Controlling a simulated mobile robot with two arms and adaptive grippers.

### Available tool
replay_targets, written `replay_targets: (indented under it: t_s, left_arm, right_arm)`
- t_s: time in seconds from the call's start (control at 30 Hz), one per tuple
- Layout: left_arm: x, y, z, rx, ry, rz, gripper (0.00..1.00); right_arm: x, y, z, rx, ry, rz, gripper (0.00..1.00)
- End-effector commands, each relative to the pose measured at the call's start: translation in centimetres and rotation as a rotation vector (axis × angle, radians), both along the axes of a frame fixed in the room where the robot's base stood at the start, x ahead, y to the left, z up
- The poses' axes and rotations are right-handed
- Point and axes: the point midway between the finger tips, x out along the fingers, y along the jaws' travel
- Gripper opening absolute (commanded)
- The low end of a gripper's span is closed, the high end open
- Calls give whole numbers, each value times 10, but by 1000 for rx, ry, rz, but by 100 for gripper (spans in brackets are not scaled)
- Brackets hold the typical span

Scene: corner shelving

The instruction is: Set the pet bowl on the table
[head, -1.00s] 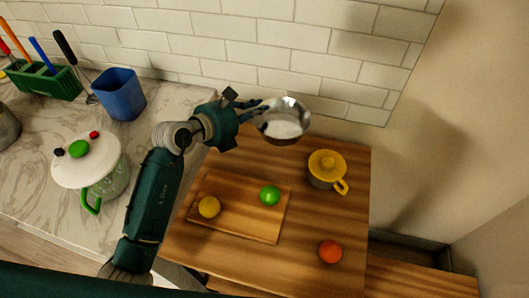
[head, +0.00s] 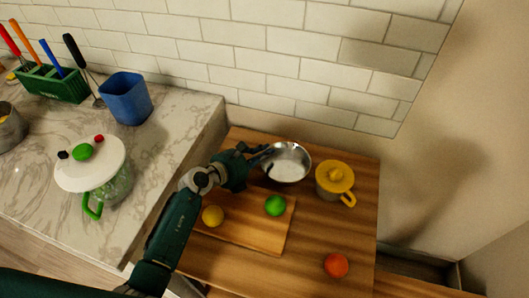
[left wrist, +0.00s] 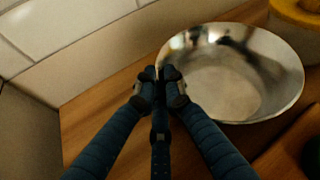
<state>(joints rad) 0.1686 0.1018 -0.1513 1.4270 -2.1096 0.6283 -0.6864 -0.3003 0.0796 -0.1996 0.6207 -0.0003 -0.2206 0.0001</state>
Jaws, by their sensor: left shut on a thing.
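The pet bowl (head: 287,164) is a shiny metal bowl at the back of the wooden table (head: 323,226), close to the tiled wall. It also shows in the left wrist view (left wrist: 235,75), upright and low over the wood; I cannot tell whether its base touches the table. My left gripper (head: 262,154) is shut on the bowl's left rim. In the left wrist view its fingertips (left wrist: 158,80) pinch that rim. My right gripper is not in view.
A yellow-lidded pot (head: 334,177) stands just right of the bowl. A cutting board (head: 262,239) with a yellow ball (head: 212,215) and a green ball (head: 275,205) lies in front. An orange ball (head: 336,265) is at front right. The marble counter (head: 155,160) rises at left.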

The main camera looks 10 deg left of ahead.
Motion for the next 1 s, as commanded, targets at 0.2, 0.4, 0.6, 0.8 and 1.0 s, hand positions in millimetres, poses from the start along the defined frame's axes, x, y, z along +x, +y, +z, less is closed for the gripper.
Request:
replay_targets:
  t_s: [0.2,0.4,0.6,0.8,1.0]
  left_arm:
    - [1,0,0,-1,-2,0,0]
    - [0,0,-1,0,0,0,28]
    - [0,0,-1,0,0,-1,28]
    - [-8,7,4,2,0,0,28]
    - [-38,30,18,4,-1,0,28]
  right_arm:
    - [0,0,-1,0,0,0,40]
    - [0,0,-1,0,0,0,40]
    - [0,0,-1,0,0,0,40]
    - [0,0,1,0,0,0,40]
    - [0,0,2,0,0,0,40]
